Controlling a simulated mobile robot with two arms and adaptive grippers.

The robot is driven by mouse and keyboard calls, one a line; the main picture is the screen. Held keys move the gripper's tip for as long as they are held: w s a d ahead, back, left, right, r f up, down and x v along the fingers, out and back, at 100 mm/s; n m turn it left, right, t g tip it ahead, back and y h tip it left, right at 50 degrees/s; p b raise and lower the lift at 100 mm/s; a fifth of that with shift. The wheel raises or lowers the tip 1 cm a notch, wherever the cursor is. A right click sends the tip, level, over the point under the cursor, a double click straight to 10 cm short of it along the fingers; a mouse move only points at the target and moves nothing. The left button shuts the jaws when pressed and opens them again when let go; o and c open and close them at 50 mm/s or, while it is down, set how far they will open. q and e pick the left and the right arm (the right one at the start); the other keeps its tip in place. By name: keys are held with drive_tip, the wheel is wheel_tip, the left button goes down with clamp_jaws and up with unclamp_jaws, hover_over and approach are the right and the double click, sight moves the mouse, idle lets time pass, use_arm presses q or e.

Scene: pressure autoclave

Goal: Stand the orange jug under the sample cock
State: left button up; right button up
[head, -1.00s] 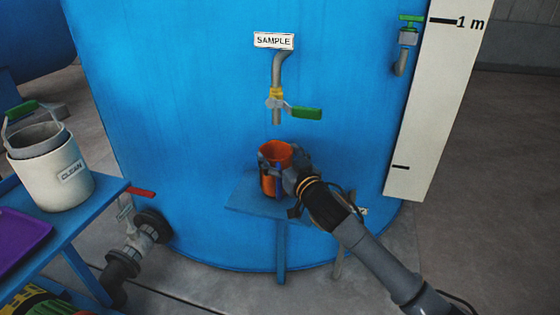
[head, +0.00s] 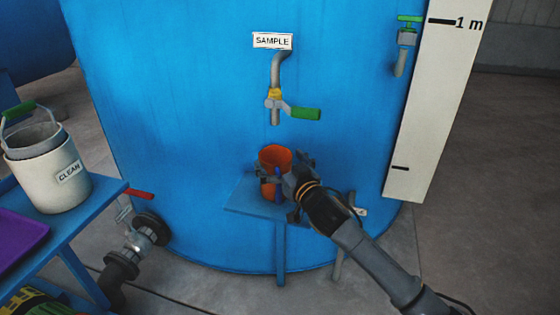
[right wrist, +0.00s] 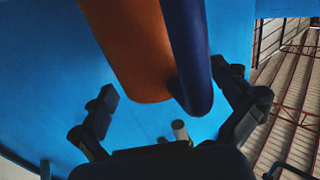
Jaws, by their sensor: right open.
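The orange jug (head: 275,155) stands upright on a small blue stand (head: 243,199) in front of the blue tank. It is below the spout of the sample cock (head: 275,114), with a clear gap between them. The cock's green lever (head: 306,113) points right. My right gripper (head: 284,174) is open at the jug's front right. The right wrist view shows the jug's orange body (right wrist: 130,50) and its dark blue handle (right wrist: 190,60), with the spread fingers of my right gripper (right wrist: 170,102) either side; contact cannot be told.
A blue bench (head: 83,225) at the left carries a white bucket marked CLEAN (head: 48,180) and a purple tray (head: 18,232). A valve with a red lever (head: 140,193) is low on the tank. A white level board (head: 432,110) stands at the right.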

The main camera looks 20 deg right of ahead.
drive_tip(key=shift+r, duration=0.1)
hover_over(305, 219)
drive_tip(key=s+a, duration=0.2)
drive_tip(key=f+g, duration=0.1)
drive_tip(key=f, duration=0.3)
drive_tip(key=d+f+g+h, duration=0.1)
drive_tip(key=f, duration=0.2)
drive_tip(key=d+f+g, duration=0.1)
drive_tip(key=f, duration=0.3)
drive_tip(key=shift+s+f+m+h+p, duration=0.25)
drive_tip(key=shift+f+m+h+p, duration=0.1)
drive_tip(key=shift+m+h+p, duration=0.05)
drive_tip(key=s+f+g+h, duration=0.1)
drive_tip(key=s+f+g, duration=0.4)
drive_tip(key=f, duration=1)
use_arm(q)
drive_tip(key=f, duration=0.1)
drive_tip(key=s+f, duration=0.1)
drive_tip(key=shift+f, duration=0.3)
use_arm(e)
drive_tip(key=s+a+f+g, duration=0.1)
drive_tip(key=s+f+g, duration=0.2)
drive_tip(key=s+f, duration=0.7)
drive_tip(key=s+a+f+n+g, duration=0.1)
drive_tip(key=s+f+g, duration=0.3)
drive_tip(key=s+f, duration=0.7)
drive_tip(key=s+a, duration=0.1)
drive_tip(key=s, duration=0.2)
drive_tip(key=shift+s+a, duration=0.15)
drive_tip(key=shift+a, duration=0.1)
